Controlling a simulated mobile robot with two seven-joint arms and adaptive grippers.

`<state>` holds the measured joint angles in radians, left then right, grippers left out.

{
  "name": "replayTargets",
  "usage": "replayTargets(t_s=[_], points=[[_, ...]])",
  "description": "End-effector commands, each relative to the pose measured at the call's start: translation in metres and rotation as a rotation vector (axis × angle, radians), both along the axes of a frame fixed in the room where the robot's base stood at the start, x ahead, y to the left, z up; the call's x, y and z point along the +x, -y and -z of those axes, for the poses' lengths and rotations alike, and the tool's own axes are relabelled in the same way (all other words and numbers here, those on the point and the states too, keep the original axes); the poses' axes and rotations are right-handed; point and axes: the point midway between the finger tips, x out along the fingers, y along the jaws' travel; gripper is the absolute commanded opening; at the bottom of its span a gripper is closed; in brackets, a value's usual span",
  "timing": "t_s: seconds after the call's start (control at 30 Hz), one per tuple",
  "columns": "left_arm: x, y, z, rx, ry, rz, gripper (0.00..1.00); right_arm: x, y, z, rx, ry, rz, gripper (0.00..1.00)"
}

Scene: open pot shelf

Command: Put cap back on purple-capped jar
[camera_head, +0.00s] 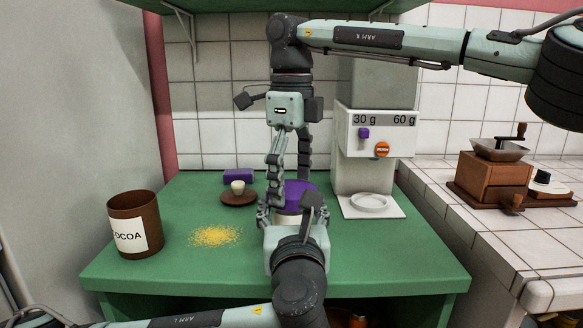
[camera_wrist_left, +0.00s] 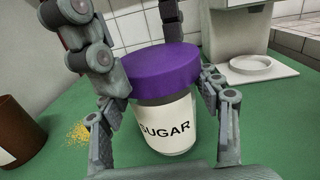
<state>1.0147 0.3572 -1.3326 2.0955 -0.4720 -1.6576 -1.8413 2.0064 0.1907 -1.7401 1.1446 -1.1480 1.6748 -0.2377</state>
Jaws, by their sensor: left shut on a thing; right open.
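The sugar jar (camera_wrist_left: 165,125), clear with a white SUGAR label, stands upright on the green shelf top. Its wide purple cap (camera_wrist_left: 160,70) rests over the jar's mouth and looks slightly tilted in the left wrist view; whether it is fully seated cannot be told. In the head view the cap (camera_head: 298,192) is partly hidden by grippers. My left gripper (camera_head: 292,215) is shut on the jar, with fingers on both sides of its body. My right gripper (camera_head: 289,178) points down from above, open, with its fingers around the cap.
A brown cocoa jar (camera_head: 135,228) stands at the left by spilled yellow powder (camera_head: 216,236). A dispenser (camera_head: 372,140) stands close at right. A wooden grinder (camera_head: 494,178) is on the tiled counter.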

Motion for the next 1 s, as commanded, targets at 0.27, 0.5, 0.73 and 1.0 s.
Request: replayTargets(t_s=[0.27,0.5,0.73,1.0], points=[[0.0001,0.0,0.0003,0.001,-0.001,0.0,0.0,0.0001,0.0,0.0009,0.0,0.0,0.0,0.89],[0.0001,-0.0001,0.0003,0.001,-0.001,0.0,0.0,0.0001,-0.0001,0.0006,0.0,0.001,0.0,0.59],[0.0,0.0,0.0003,0.001,-0.001,0.0,0.0,0.0003,-0.0001,0.0007,0.0,0.001,0.011,0.38],[0.0,0.0,0.0003,0.001,0.0,0.0,0.0,0.0004,-0.0001,0.0007,0.0,0.001,0.009,0.88]])
